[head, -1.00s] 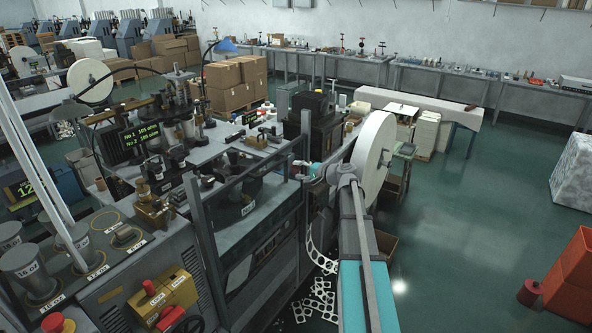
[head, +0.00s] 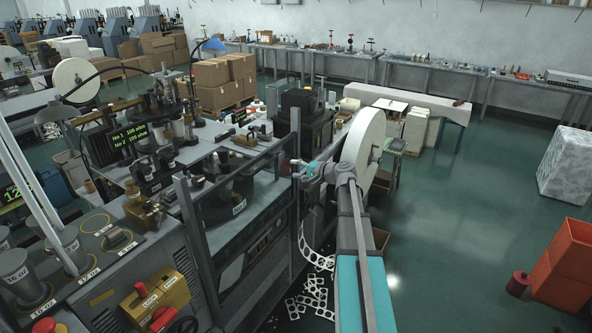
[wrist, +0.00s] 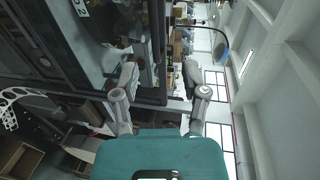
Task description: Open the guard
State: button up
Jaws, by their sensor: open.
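The guard (head: 187,232) is a dark grey frame of posts and rails across the front of the forming machine. Its top rail slopes up to a post at the right, and the machine's parts show behind it. My gripper (head: 305,170) is at the frame's right end, beside that post. In the wrist view, my gripper (wrist: 160,72) is open, with one finger on each side of a dark bar of the guard (wrist: 159,40). The fingers look apart from the bar, though contact is hard to judge. The handle, if any, cannot be made out.
A large white paper reel (head: 362,150) stands close by my arm. Perforated scrap (head: 310,295) lies below the arm.

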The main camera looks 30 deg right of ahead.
aim_at(265, 166)
jog(key=shift+w+a+f+m+t+h+b, duration=0.15)
jog(key=shift+a+f+m+t+h+b, duration=0.2)
jog(key=shift+a+m+h, duration=0.4)
jog(key=shift+w+a+f+m+t+h+b, duration=0.1)
jog(key=shift+a+f+m+t+h+b, duration=0.3)
jog(key=shift+a+h, duration=0.65)
jog(key=shift+w+a+f+m+t+h+b, duration=0.15)
jog(key=shift+a+f+m+t+h+b, duration=0.15)
jog(key=shift+a+m+h, duration=0.6)
jog(key=shift+w+d+r+n, duration=0.1)
jog(key=shift+d+n, duration=0.15)
jog(key=b+x, duration=0.1)
jog(key=x, duration=0.5)
jog(key=b+x, duration=0.1)
jog(key=x, duration=0.6)
jog(key=shift+w+d+b, duration=0.15)
jog(key=shift+w+b, duration=0.15)
jog(key=shift+w, duration=0.05)
jog(key=shift+c, duration=0.2)
grip_shut()
